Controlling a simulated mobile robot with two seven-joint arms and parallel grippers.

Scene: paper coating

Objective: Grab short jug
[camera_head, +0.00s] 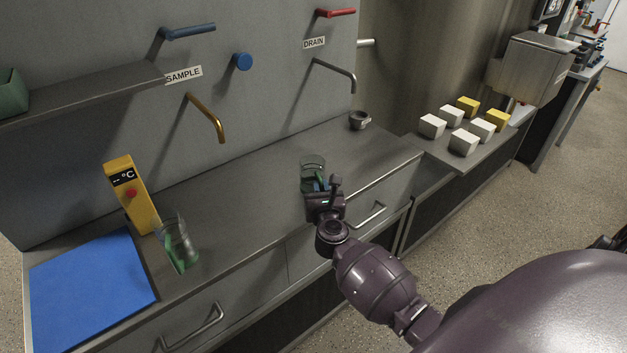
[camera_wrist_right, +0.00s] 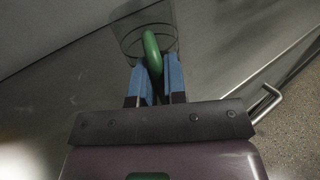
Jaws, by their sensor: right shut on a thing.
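A short clear jug (camera_head: 312,164) with a green handle stands on the grey counter below the drain pipe. My right gripper (camera_head: 321,184) reaches it from the front and partly covers it. In the right wrist view the blue fingers of the gripper (camera_wrist_right: 156,85) are shut on the jug's green handle (camera_wrist_right: 152,52), with the clear jug (camera_wrist_right: 170,35) just beyond. A taller clear jug (camera_head: 178,245) with green on it stands on the left part of the counter. My left gripper is not in view.
A yellow thermometer device (camera_head: 130,192) and a blue mat (camera_head: 92,280) are at the left. A small grey cup (camera_head: 359,120) stands at the back right. Several white and yellow blocks (camera_head: 464,142) sit on the right-hand surface. The counter between the jugs is clear.

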